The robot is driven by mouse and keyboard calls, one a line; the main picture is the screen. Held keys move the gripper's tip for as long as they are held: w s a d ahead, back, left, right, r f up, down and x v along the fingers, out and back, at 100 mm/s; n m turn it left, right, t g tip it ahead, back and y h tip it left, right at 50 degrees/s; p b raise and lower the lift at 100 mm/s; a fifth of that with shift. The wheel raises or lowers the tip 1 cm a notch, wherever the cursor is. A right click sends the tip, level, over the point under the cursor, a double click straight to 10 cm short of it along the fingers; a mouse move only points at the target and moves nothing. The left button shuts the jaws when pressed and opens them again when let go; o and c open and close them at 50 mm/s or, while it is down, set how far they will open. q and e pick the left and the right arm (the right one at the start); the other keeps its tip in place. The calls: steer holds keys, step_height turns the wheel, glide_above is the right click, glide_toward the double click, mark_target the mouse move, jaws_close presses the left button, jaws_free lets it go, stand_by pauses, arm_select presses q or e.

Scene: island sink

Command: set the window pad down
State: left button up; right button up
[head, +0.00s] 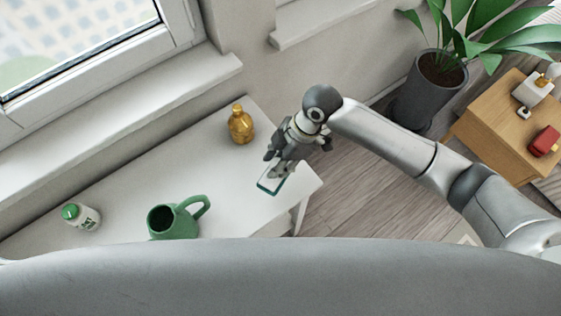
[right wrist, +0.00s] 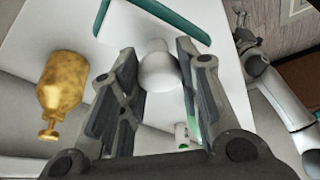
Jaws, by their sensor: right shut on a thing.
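The window pad (head: 271,185) is a flat white piece with a teal edge, over the right end of the white table (head: 230,195). My right gripper (head: 281,166) is above the pad, its fingers pointing down. In the right wrist view the fingers (right wrist: 157,55) are on either side of the pad's pale round knob (right wrist: 158,72), shut on it. The teal rim (right wrist: 172,16) shows beyond the fingertips. I cannot tell whether the pad touches the tabletop.
A gold bottle (head: 241,127) stands on the table left of the gripper. A green watering can (head: 175,221) and a white bottle with a green cap (head: 83,216) stand further left. The table's right edge is close to the pad. A potted plant (head: 430,90) stands beyond.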

steer(key=shift+w+d+f, duration=0.25)
steer(key=shift+w+f, duration=0.5)
steer(key=shift+f, duration=0.15)
steer(key=shift+w+d+f, duration=0.1)
steer(key=shift+w+f, duration=0.05)
steer(key=shift+f, duration=0.2)
step_height(320, 180, down, 2)
steer(key=shift+f+p, duration=0.1)
steer(key=shift+p, duration=0.6)
steer(key=shift+f, duration=0.3)
steer(key=o, duration=0.9)
steer(key=b+v, duration=0.2)
steer(key=v, duration=1)
